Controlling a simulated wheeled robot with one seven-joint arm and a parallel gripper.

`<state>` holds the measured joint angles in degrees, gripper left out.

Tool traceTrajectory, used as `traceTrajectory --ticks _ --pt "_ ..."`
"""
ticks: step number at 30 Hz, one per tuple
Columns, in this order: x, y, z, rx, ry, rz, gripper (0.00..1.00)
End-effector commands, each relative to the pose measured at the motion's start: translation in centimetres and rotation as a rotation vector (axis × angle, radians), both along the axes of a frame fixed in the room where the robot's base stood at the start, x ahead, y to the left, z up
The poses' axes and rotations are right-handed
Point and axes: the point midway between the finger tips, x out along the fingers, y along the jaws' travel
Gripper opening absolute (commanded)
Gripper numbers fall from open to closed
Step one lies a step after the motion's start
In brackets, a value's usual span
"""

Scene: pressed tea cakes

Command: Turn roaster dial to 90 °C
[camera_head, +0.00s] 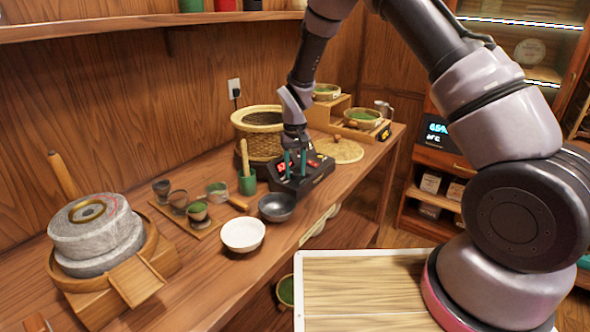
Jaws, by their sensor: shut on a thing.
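The roaster's black control box (290,186) sits on the wooden counter, in front of a large woven basket (245,128). A small red display (282,167) is lit on its sloped face, but its digits are too small to read. My gripper (295,164) points down over the box with its two teal-green fingers low at the face. It is shut on the roaster dial, which the fingers mostly hide. The dial's setting cannot be read.
Left of the box stand a green cup with a wooden tool (247,182), a dark bowl (277,207) and a white bowl (243,234). A stone mill (90,229) is at far left. A round woven mat (340,151) lies right of the box.

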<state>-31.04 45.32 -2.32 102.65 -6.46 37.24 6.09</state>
Motion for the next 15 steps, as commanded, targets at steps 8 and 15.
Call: traceTrajectory --ticks 8,15 --pt "0.14 -0.03 0.06 0.001 -0.003 0.048 0.00" --pt "0.14 -0.03 0.06 0.001 -0.003 0.051 0.00"
